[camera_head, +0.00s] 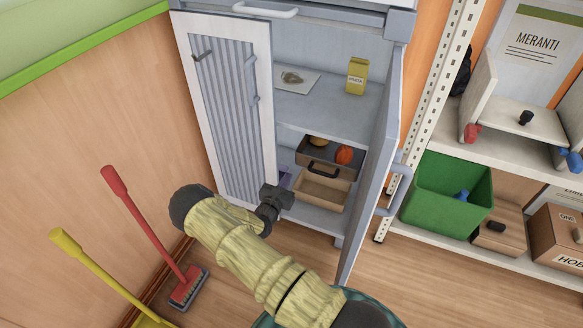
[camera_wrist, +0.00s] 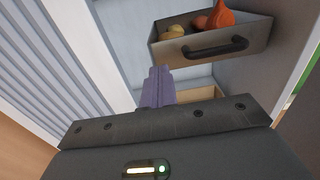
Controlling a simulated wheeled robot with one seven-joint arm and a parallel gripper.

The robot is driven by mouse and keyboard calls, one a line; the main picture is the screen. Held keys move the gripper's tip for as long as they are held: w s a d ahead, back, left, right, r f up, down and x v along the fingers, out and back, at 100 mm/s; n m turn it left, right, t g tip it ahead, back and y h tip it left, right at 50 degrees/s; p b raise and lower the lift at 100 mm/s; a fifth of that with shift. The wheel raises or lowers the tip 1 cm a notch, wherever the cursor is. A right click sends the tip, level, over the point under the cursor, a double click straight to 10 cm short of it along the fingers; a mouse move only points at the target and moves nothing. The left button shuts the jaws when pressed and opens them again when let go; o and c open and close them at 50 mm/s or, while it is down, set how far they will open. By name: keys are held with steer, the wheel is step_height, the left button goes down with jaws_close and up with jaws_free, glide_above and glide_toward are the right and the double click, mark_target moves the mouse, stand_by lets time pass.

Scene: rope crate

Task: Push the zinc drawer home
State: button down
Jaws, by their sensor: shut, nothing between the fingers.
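The zinc drawer (camera_head: 312,169) is pulled out inside the open cabinet, below its shelf. In the wrist view the drawer (camera_wrist: 172,52) is grey metal with a dark bar handle (camera_wrist: 216,47). An orange item (camera_head: 344,155) and a yellowish item (camera_head: 318,141) lie in it. My gripper (camera_head: 287,174) is at the cabinet opening, to the left of the drawer and a little lower. Its purple fingers (camera_wrist: 159,72) are shut with nothing between them. They appear apart from the drawer front.
A tan box-like compartment (camera_head: 322,193) sits below the drawer. The ribbed left door (camera_head: 228,110) and the right door (camera_head: 374,150) flank the opening. A yellow carton (camera_head: 356,76) stands on the shelf above. Brooms lean at left; a green crate (camera_head: 445,205) is at right.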

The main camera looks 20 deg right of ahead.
steer(key=v, duration=0.4)
steer(key=shift+w+p, duration=0.1)
steer(key=shift+p, duration=0.2)
steer(key=shift+d, duration=0.1)
